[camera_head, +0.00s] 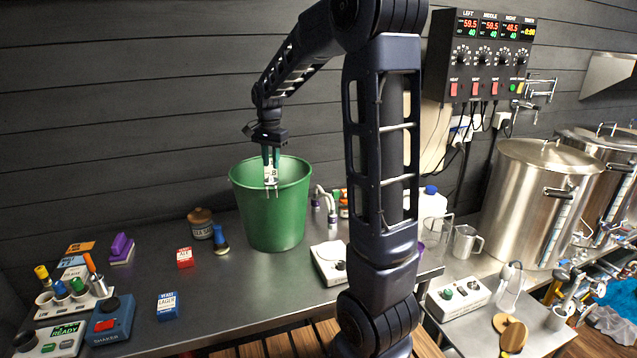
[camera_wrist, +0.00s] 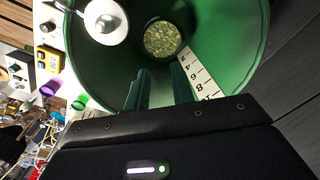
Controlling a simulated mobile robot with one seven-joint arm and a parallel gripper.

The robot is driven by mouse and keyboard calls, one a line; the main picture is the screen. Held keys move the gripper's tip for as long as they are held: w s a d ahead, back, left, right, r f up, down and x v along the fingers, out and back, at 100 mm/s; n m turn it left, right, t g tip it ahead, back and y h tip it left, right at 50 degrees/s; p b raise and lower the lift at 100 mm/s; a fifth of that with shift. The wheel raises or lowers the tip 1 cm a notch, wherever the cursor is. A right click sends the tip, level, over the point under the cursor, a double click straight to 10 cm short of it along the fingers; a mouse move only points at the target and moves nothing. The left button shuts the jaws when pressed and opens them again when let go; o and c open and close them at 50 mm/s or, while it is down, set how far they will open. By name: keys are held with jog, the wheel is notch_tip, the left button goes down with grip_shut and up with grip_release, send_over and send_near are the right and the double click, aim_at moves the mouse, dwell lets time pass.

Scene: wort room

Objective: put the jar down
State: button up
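A small brown jar (camera_head: 201,224) with a label and a wooden-looking lid stands upright on the metal counter, left of the green bucket (camera_head: 262,220). My gripper (camera_head: 271,183) points down into the mouth of the bucket, well apart from that jar. In the wrist view the two fingers of my gripper (camera_wrist: 160,75) are apart, with no held object visible between them. Beyond the fingertips, low inside the bucket, is a round patch of mottled pale green (camera_wrist: 165,40) with a dark ring. I cannot tell whether it is a jar or the bucket's contents.
A numbered white strip (camera_wrist: 202,78) runs down the bucket's inner wall. A red box (camera_head: 184,258), a blue box (camera_head: 167,306) and a blue-handled tool (camera_head: 220,240) lie left of the bucket. A white device (camera_head: 329,264) is to its right. Bare counter lies in front of the bucket.

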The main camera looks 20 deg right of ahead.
jog(key=s+d+r+n+t, duration=0.1)
jog(key=s+d+n, duration=0.2)
jog(key=s, duration=0.7)
jog(key=s+d+r+n+t, duration=0.1)
jog(key=s+d+n, duration=0.2)
jog(key=s, duration=0.6)
jog(key=s+d+r+n+t, duration=0.1)
jog(key=s+d+n+t, duration=0.1)
jog(key=s, duration=0.8)
jog(key=shift+s+d+n, duration=0.35)
jog(key=shift+d+n, duration=0.25)
jog(key=shift+d, duration=0.1)
